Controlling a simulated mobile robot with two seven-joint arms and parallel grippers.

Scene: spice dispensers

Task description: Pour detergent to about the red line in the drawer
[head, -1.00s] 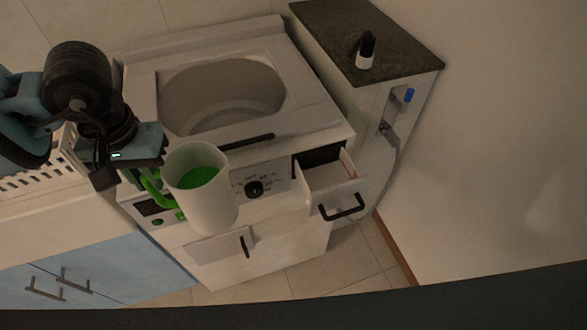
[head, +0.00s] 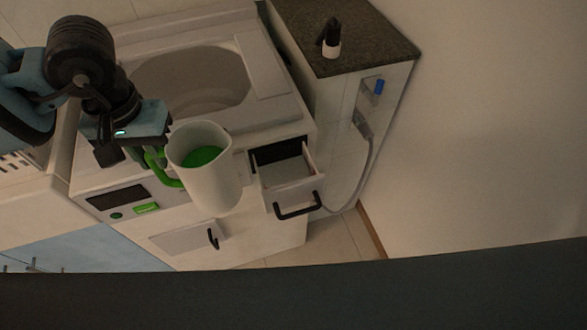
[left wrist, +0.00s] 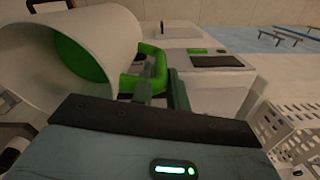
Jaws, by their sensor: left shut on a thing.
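A white jug (head: 212,180) with a green handle (head: 160,165) and green liquid inside (head: 202,156) is held in front of the washing machine. My left gripper (head: 150,152) is shut on the jug's handle. In the left wrist view the jug (left wrist: 110,30) and its green handle (left wrist: 146,65) show ahead of the gripper, with the green inside it. The jug looks close to upright in the head view. The pulled-out detergent drawer (head: 285,190) is just right of the jug. No red line can be made out in it now. My right gripper is out of view.
The washing machine's top (head: 270,80) has a round opening. A dark-topped cabinet (head: 375,40) with a small black-and-white bottle (head: 332,45) stands right of it. A hose (head: 368,160) hangs beside the cabinet. In the left wrist view, a white basket (left wrist: 285,125) is at right.

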